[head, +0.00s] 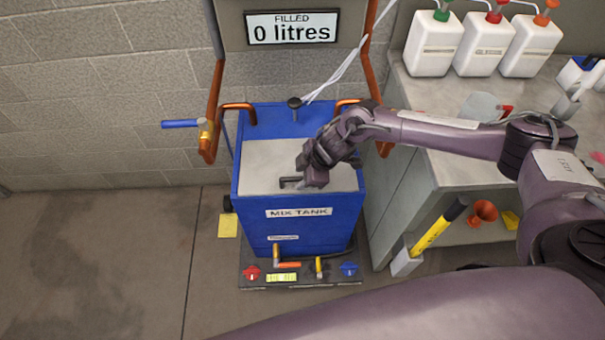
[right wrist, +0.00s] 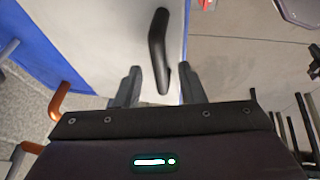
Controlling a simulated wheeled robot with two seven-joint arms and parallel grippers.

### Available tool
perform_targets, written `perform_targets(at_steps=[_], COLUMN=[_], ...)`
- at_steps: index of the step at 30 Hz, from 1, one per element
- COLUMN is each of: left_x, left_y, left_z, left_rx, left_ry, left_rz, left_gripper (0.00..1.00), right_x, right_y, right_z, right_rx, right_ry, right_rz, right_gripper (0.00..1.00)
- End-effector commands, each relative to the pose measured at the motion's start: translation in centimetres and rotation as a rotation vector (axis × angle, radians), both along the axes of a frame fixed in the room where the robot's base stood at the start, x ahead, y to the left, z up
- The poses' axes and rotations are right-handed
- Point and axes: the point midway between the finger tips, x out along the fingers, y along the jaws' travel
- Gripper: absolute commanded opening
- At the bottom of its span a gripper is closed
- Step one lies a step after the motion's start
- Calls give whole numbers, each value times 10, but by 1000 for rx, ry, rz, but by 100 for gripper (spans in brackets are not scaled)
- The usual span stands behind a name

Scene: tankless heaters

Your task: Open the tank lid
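The blue mix tank (head: 312,228) stands against the wall with a "MIX TANK" label on its front. Its pale grey lid (head: 262,165) lies flat on top and looks closed. A dark bar handle (head: 290,182) is on the lid; it shows as a black bent bar in the right wrist view (right wrist: 158,45). My right gripper (head: 306,182) is over the lid at the handle. In the right wrist view its two fingers (right wrist: 160,86) are spread apart, with the handle's near end between them; contact is not clear. My left gripper is not in view.
Orange pipes (head: 214,110) rise on both sides of the tank, with a blue-handled valve (head: 182,123) at left. A grey counter (head: 430,95) with several white jugs (head: 433,45) stands at right. The floor (head: 110,260) at left is clear.

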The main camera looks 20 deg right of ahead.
Motion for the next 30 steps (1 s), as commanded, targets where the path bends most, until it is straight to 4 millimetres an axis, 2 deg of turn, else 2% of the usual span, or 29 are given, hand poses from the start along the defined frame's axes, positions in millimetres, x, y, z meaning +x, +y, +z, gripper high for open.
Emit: perform_targets(at_steps=[7,15,25,30], left_x=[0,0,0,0], left_y=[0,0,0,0], left_z=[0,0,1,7], left_rx=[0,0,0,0], left_ry=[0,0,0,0], left_rz=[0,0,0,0], left_gripper=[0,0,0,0], right_x=[0,0,1,3], right_y=[0,0,0,-1], right_z=[-1,-1,0,8], right_rx=[0,0,1,8], right_ry=[0,0,3,34], right_rz=[0,0,-1,-2], right_gripper=[35,0,0,0])
